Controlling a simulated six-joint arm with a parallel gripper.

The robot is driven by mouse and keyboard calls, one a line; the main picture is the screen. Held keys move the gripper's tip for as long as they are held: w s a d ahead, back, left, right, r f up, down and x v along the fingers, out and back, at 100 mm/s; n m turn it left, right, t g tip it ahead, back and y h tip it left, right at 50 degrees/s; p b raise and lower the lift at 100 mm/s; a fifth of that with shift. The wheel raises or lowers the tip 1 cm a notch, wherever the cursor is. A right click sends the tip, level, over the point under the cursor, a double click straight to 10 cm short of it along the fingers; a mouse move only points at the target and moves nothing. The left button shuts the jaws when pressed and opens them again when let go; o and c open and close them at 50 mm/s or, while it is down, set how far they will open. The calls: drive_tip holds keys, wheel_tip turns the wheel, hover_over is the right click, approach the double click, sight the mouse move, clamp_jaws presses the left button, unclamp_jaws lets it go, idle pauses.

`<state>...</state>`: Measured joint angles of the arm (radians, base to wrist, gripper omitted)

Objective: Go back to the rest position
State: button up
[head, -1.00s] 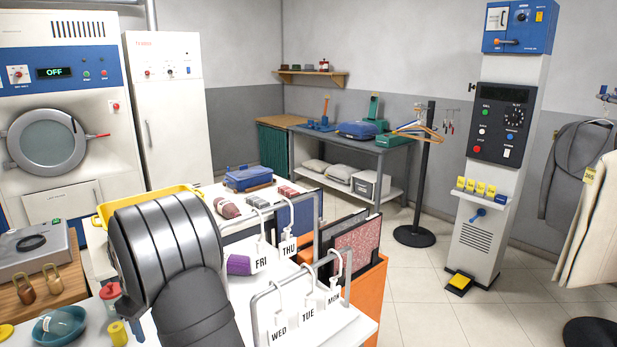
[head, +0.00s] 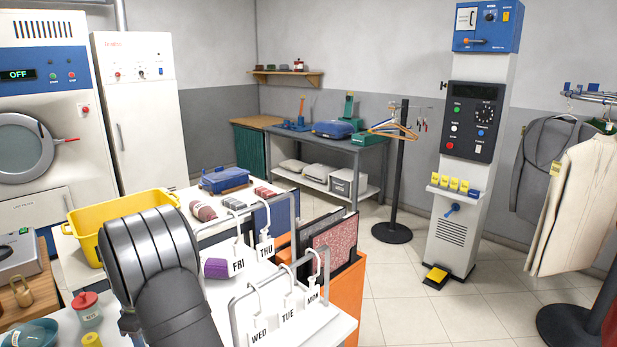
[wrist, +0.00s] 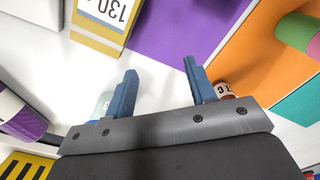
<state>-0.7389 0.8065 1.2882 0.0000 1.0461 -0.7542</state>
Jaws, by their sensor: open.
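My gripper (wrist: 158,88) shows in the wrist view with its two blue fingers spread apart and nothing between them. Below the fingers lies a white surface with purple, orange and teal patches. A small reddish-brown item with a white label (wrist: 226,91) is partly hidden behind the right finger. In the head view my dark grey arm rises at the lower left, and the gripper itself does not show there.
A yellow tub (head: 122,214) stands left of my arm. Metal rails with day tags such as FRI (head: 238,265) and WED (head: 258,335) stand on the white table. A control pillar (head: 463,190) and hanging garments stand right.

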wheel_tip(320, 180, up, 3)
drive_tip(key=shift+d+r, duration=0.1)
drive_tip(key=shift+d, duration=0.05)
idle(0.3)
drive_tip(key=f, duration=0.7)
drive_tip(key=shift+a+f, duration=0.15)
drive_tip(key=shift+a, duration=0.05)
drive_tip(key=s+r+m, duration=0.1)
drive_tip(key=s+r, duration=0.3)
drive_tip(key=r, duration=0.7)
drive_tip(key=shift+a+r, duration=0.15)
drive_tip(key=shift+a, duration=0.2)
drive_tip(key=shift+w, duration=0.15)
